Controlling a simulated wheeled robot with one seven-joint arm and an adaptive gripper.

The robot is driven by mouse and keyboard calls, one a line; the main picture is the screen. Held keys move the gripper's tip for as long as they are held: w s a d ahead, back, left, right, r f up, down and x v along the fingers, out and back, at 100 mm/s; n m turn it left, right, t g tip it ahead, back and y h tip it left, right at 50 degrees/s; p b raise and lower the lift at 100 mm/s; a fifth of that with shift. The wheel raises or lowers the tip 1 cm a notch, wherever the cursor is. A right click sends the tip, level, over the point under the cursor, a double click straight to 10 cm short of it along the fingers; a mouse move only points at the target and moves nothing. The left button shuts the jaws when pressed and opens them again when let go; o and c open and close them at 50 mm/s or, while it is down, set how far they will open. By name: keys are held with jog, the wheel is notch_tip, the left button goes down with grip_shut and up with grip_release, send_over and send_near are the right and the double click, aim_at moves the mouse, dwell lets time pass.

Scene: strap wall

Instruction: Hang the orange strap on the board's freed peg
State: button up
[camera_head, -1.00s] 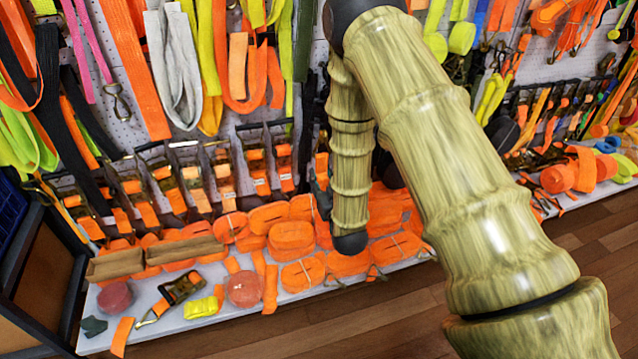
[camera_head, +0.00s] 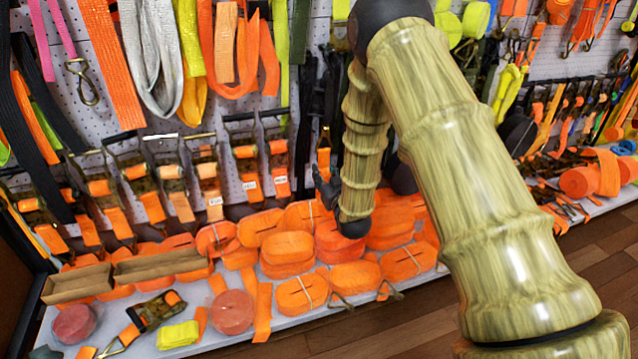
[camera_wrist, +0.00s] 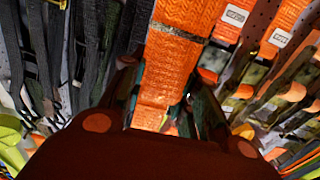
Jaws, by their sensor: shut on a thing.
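My gripper (camera_wrist: 165,104) is shut on an orange strap (camera_wrist: 180,58) in the wrist view. The strap is wide and textured, with a dark band across it. It runs up from between the two dark fingers and out of the top edge. In the head view, part of my gripper (camera_head: 326,180) shows as a dark shape at the left of my arm, in front of the ratchet row. The board (camera_head: 319,34) is a pale perforated panel behind the hanging straps. I cannot pick out a bare peg; my arm hides part of the board.
Orange, grey and yellow straps hang left of my arm, with black straps (camera_head: 307,95) close beside it. A row of ratchets (camera_head: 207,178) hangs below. A white shelf (camera_head: 345,314) carries rolled orange straps (camera_head: 287,252) and cardboard trays (camera_head: 160,266). Wooden floor (camera_head: 420,325) is clear in front.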

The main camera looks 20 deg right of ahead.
jog(key=shift+w+d+f+b, duration=0.25)
jog(key=shift+w+f+b, duration=0.05)
jog(key=shift+w+f, duration=0.15)
jog(key=shift+w+a+f+b, duration=0.1)
jog(key=shift+w+b, duration=0.4)
jog(key=shift+w, duration=1)
jog(key=shift+w+a+f+b, duration=0.15)
jog(key=shift+w+b, duration=0.4)
jog(key=shift+w, duration=0.95)
jog(key=shift+w+a+f+b, duration=0.1)
jog(key=shift+w+b, duration=0.4)
jog(key=shift+w, duration=1)
jog(key=shift+w+f, duration=0.5)
jog(key=shift+w, duration=0.05)
jog(key=shift+f, duration=0.1)
jog(key=o, duration=1.2)
